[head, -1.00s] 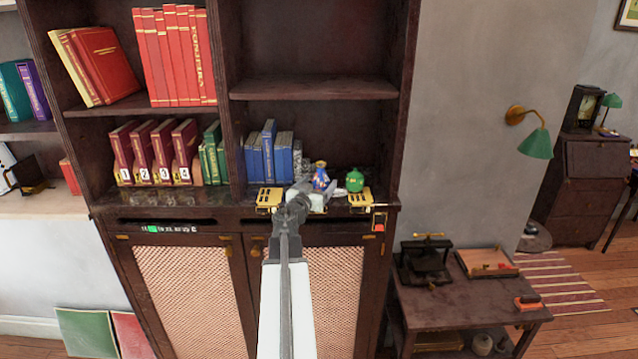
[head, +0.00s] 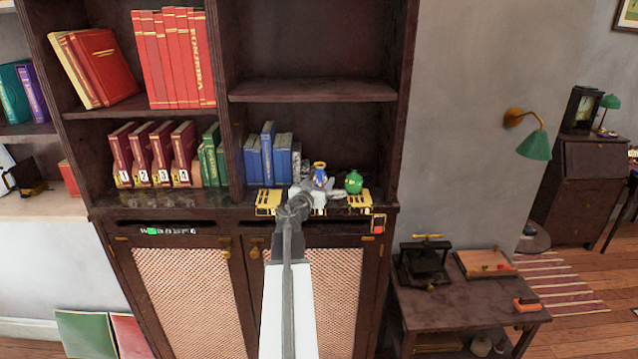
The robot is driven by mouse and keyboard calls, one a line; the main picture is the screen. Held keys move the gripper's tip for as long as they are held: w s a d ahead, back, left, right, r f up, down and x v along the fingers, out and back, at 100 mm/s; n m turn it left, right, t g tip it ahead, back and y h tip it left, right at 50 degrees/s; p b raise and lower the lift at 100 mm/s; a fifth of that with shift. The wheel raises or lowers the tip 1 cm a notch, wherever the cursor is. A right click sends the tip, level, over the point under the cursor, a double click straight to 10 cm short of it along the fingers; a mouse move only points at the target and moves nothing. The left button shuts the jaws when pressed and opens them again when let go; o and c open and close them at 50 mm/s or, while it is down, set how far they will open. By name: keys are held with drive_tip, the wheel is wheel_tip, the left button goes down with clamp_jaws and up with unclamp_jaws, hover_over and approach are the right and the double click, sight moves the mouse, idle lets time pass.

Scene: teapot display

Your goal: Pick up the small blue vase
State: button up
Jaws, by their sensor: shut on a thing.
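The small blue vase (head: 319,178) has a gold rim and stands above the cabinet ledge, just right of the middle of the head view. My gripper (head: 318,189) is at the vase, its grey fingers around the lower part. It is shut on the vase. My wrist hides part of the ledge in front, and the vase's base is hidden, so I cannot tell whether it touches the ledge.
A green round pot (head: 354,181) stands close to the right of the vase. Blue books (head: 268,155) stand to the left behind. Yellow slotted pieces (head: 268,202) lie along the ledge. A shelf board (head: 312,91) is above.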

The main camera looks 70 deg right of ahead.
wheel_tip(320, 180, up, 18)
drive_tip(key=p, duration=1.7)
drive_tip(key=shift+f, duration=0.15)
